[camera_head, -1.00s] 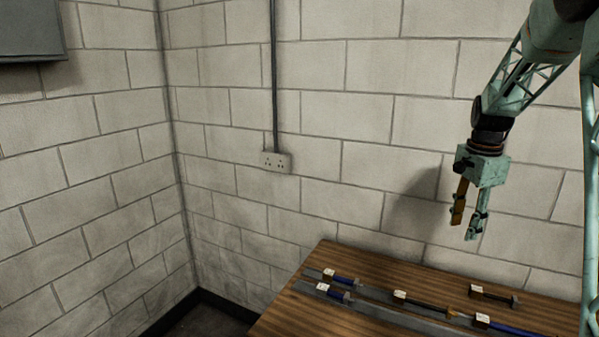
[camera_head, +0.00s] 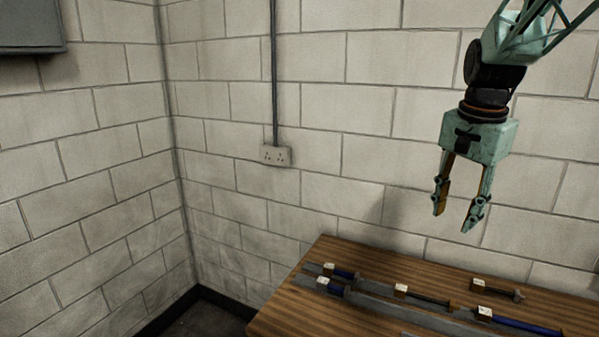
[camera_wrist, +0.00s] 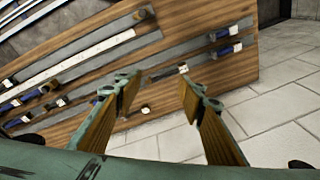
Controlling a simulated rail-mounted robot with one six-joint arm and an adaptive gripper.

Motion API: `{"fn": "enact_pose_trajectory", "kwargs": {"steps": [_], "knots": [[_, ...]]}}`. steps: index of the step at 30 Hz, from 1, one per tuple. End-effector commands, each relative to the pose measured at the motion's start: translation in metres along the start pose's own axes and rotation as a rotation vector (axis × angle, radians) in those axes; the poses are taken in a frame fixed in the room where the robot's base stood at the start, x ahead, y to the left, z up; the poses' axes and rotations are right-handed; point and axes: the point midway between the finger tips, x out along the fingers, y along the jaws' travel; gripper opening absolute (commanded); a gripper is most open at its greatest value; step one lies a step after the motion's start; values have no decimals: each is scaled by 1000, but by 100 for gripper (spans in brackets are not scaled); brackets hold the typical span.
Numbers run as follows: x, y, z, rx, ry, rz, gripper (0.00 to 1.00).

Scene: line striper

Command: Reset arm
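My gripper (camera_head: 456,219) hangs above the wooden table, in front of the block wall, with its fingers pointing down. Its two fingers are apart with nothing between them. The wrist view also shows my gripper (camera_wrist: 158,84) open and empty, with wood-coloured inner pads on the fingers. The wooden table (camera_head: 285,317) is well below the fingertips, and nothing touches them.
On the table lie grey strips (camera_head: 383,303) and several tools with pale blocks, among them a blue-handled one (camera_head: 522,324) and a dark-handled one (camera_head: 428,298). A wall socket (camera_head: 275,155) is left of my arm. The air around my gripper is clear.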

Motion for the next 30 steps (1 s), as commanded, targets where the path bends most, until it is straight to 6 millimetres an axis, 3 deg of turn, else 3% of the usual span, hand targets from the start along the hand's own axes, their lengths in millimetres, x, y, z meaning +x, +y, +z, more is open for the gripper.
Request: {"fn": "enact_pose_trajectory", "kwargs": {"steps": [15, 30], "knots": [[-33, 39, 88, -235, 26, -35, 36], [-48, 89, 170, -462, 54, -65, 36]]}}
